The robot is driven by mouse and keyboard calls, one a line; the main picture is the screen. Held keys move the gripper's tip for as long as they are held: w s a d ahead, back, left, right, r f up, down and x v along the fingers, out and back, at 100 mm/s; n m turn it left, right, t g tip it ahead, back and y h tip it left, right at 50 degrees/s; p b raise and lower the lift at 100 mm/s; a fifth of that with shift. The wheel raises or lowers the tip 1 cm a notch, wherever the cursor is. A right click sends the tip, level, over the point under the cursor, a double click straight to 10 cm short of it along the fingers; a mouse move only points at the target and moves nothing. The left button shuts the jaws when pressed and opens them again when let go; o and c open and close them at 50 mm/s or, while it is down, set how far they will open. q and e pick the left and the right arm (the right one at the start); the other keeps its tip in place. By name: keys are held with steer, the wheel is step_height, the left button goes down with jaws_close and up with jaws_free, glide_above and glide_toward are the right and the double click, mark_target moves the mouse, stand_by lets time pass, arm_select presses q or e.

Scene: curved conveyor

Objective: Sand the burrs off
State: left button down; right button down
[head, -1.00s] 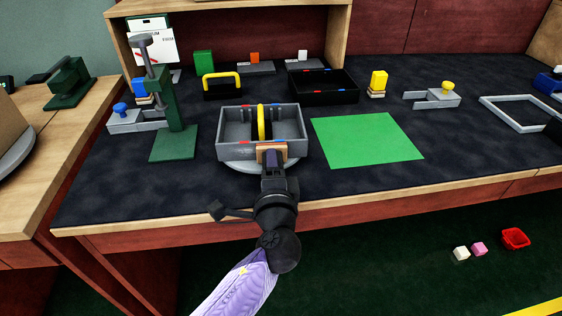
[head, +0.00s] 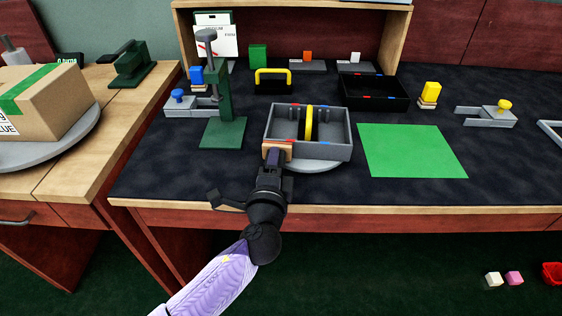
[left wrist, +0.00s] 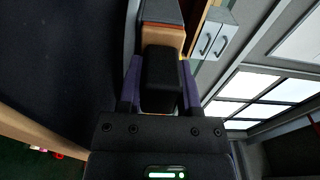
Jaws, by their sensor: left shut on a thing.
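A grey open tray (head: 325,152) with a yellow handle (head: 309,123) across its middle stands on a round grey turntable (head: 318,167). Small red and blue marks show on its rim; a blue mark (head: 319,145) is on the front edge. My left gripper (head: 274,160) is shut on a tan sanding block (head: 278,148) at the left end of the tray's front wall. In the left wrist view the block's black grip (left wrist: 160,80) sits between the purple fingers, and its face appears against a grey wall. Exact contact is hard to tell. My right gripper is not in view.
A green clamp stand (head: 224,120) is left of the tray, and a green mat (head: 411,150) lies right. Blue (head: 197,76) and yellow (head: 431,90) handled blocks and a black tray (head: 373,94) stand farther back. A cardboard box (head: 45,103) is on the left table.

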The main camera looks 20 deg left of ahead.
arm_select(q)
steer(key=shift+s, duration=0.1)
steer(key=shift+p+v, duration=0.5)
steer(key=shift+v, duration=2.4)
steer(key=v, duration=0.3)
